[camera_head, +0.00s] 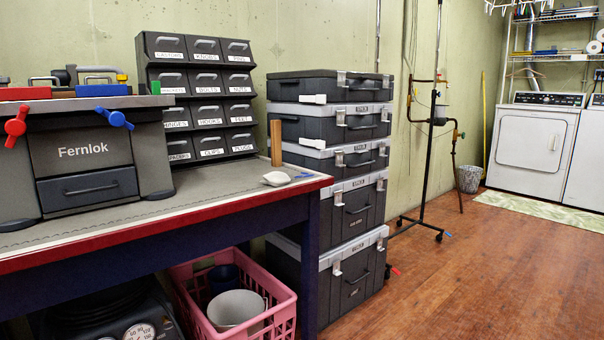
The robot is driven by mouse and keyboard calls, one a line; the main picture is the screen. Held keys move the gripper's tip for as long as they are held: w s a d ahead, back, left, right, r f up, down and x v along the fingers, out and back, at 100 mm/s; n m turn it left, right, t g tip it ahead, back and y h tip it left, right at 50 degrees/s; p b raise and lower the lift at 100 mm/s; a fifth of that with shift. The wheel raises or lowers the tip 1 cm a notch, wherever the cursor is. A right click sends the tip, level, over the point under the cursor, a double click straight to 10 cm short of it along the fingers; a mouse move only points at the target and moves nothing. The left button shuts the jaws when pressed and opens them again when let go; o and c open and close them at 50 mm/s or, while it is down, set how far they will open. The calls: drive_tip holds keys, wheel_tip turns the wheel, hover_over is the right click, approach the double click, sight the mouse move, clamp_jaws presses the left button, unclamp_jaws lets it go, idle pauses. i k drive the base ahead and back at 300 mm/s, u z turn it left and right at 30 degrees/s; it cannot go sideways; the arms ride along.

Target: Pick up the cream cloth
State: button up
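A small pale, off-white folded or crumpled thing, which looks like the cream cloth (276,179), lies on the workbench (225,196) near its right end. A small blue item (303,176) lies just right of it, and an upright wooden block (276,143) stands just behind it. No other cloth shows on the bench. My gripper is not in view.
A grey Fernlok unit (85,152) fills the bench's left side, with a labelled drawer cabinet (203,85) behind. Stacked dark cases (352,215) stand right of the bench. A pink crate (285,306) sits below. Wooden floor (480,270) is mostly clear at right.

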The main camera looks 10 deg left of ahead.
sight(277, 179)
drive_tip(key=u, duration=0.4)
drive_tip(key=i, duration=1)
drive_tip(key=u, duration=0.65)
